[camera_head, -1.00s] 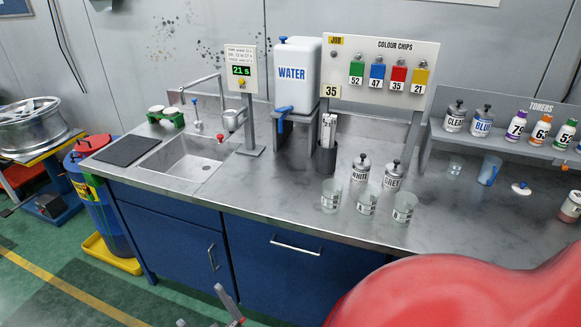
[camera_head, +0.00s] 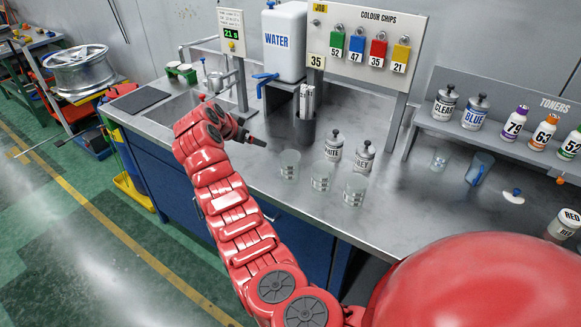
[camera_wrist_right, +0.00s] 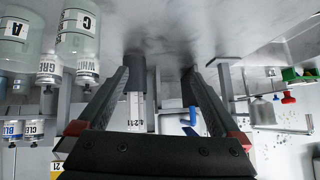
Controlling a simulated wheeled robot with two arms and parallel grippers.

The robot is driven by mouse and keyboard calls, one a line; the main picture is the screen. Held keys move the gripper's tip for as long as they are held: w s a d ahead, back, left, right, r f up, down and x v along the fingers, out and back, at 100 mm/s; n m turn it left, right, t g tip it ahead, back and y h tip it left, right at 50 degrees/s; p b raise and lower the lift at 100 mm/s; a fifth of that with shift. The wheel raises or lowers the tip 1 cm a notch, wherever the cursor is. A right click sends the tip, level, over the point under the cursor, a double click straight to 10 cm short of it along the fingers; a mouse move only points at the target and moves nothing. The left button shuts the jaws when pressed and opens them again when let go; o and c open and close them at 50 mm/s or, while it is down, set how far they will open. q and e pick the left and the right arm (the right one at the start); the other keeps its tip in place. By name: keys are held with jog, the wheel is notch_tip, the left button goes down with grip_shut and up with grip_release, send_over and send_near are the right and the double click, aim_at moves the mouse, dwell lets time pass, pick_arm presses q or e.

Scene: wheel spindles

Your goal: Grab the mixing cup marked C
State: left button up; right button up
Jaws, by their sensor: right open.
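The cup marked C (camera_wrist_right: 80,40) is clear, with a white label, and shows upside down at the upper left of the right wrist view. It appears to be the leftmost (camera_head: 289,165) of three clear cups in the head view. A cup marked A (camera_wrist_right: 18,45) stands beside it. My right gripper (camera_head: 257,130) is just left of the leftmost cup, above the counter. Its fingers (camera_wrist_right: 162,85) are open and empty, with cup C outside them. My left gripper is not in view.
The WHITE (camera_head: 334,146) and GREY (camera_head: 364,158) cans stand close behind the cups. A dark holder of sticks (camera_head: 302,128) stands behind the leftmost cup. The water tank (camera_head: 284,45) and sink (camera_head: 185,108) are farther left. The counter in front of the cups is narrow.

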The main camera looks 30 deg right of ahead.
aim_at(282, 161)
jog(key=s+r+m+g+y, duration=0.1)
jog(key=s+r+m+g, duration=0.35)
jog(key=s, duration=0.55)
jog(key=shift+g, duration=0.25)
jog(key=p+x, duration=0.1)
jog(key=x, duration=0.2)
jog(key=p+x, duration=0.1)
jog(key=x, duration=0.3)
jog(key=p+x, duration=0.1)
jog(key=x, duration=0.3)
jog(key=shift+w+a+f, duration=0.3)
jog(key=shift+f, duration=0.1)
jog(key=shift+w+d+f+p, duration=0.1)
jog(key=shift+d+f+p, duration=0.1)
jog(key=shift+f+p, duration=0.2)
jog(key=shift+d+f, duration=0.2)
jog(key=shift+f, duration=0.05)
jog(key=p+x, duration=0.2)
jog(key=x, duration=0.2)
jog(key=shift+w+a, duration=0.15)
jog(key=shift+a, duration=0.05)
jog(key=shift+d+f, duration=0.15)
jog(key=shift+f, duration=0.25)
